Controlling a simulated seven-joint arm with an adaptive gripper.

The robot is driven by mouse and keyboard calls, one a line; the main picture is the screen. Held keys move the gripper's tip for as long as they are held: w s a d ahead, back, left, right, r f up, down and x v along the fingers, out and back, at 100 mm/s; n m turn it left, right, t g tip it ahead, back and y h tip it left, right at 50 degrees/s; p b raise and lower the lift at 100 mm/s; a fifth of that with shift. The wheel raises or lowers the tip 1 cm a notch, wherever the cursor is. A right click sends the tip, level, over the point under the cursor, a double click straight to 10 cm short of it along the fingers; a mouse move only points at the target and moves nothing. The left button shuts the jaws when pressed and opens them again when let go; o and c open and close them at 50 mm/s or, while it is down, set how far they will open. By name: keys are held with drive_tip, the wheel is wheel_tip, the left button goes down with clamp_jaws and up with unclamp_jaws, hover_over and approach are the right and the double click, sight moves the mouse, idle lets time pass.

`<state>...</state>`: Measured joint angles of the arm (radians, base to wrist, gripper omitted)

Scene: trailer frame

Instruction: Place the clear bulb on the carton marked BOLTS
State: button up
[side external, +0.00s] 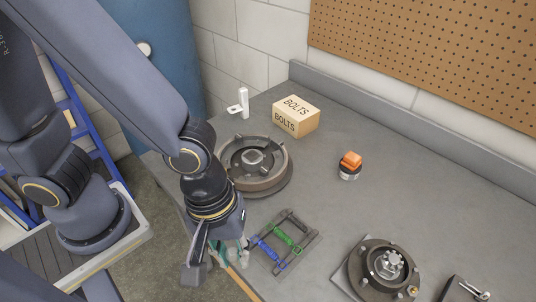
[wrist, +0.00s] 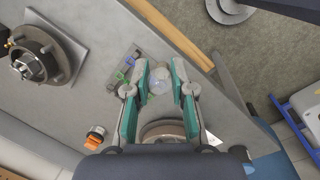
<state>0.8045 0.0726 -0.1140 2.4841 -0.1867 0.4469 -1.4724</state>
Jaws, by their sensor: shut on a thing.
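The carton marked BOLTS (side external: 296,117) is a tan box on the grey bench near the back wall, with a flat, clear top. My gripper (side external: 228,256) is low at the bench's front edge, well apart from the carton, toward the viewer. In the wrist view my gripper (wrist: 161,72) has its green-sided fingers shut on the clear bulb (wrist: 159,84), whose round glass shows between them. In the side view the bulb is mostly hidden by the fingers. The carton cannot be made out in the wrist view.
A round metal drum (side external: 255,185) lies between my gripper and the carton. A dark rack with green and blue clips (side external: 285,241) is beside my gripper. An orange block on a small tin (side external: 350,163), a wheel hub (side external: 384,268) and a white upright fitting (side external: 243,103) stand around.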

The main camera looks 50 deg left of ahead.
drive_tip(key=w+a+r+n+t, duration=0.1)
drive_tip(key=w+a+r+n, duration=0.1)
drive_tip(key=w+n, duration=0.35)
drive_tip(key=w+a+r+n+y, duration=0.1)
drive_tip(key=w+a+r+n, duration=0.15)
drive_tip(key=w, duration=0.65)
drive_tip(key=w+a+r+n+t, duration=0.15)
drive_tip(key=w+n, duration=0.25)
drive_tip(key=w, duration=0.4)
drive_tip(key=w+a+r+n+y, duration=0.1)
drive_tip(key=w+a+n, duration=0.3)
drive_tip(key=a, duration=0.6)
drive_tip(key=w+a+r+n, duration=0.1)
drive_tip(key=w+a+n, duration=0.2)
drive_tip(key=w+a, duration=0.55)
hover_over(291, 109)
drive_tip(key=s, duration=0.2)
drive_tip(key=shift+g, duration=0.35)
drive_tip(key=f, duration=0.9)
drive_tip(key=shift+w+d+f, duration=0.2)
drive_tip(key=shift+w, duration=0.05)
drive_tip(key=shift+w+f, duration=0.35)
drive_tip(key=shift+f, duration=1.55)
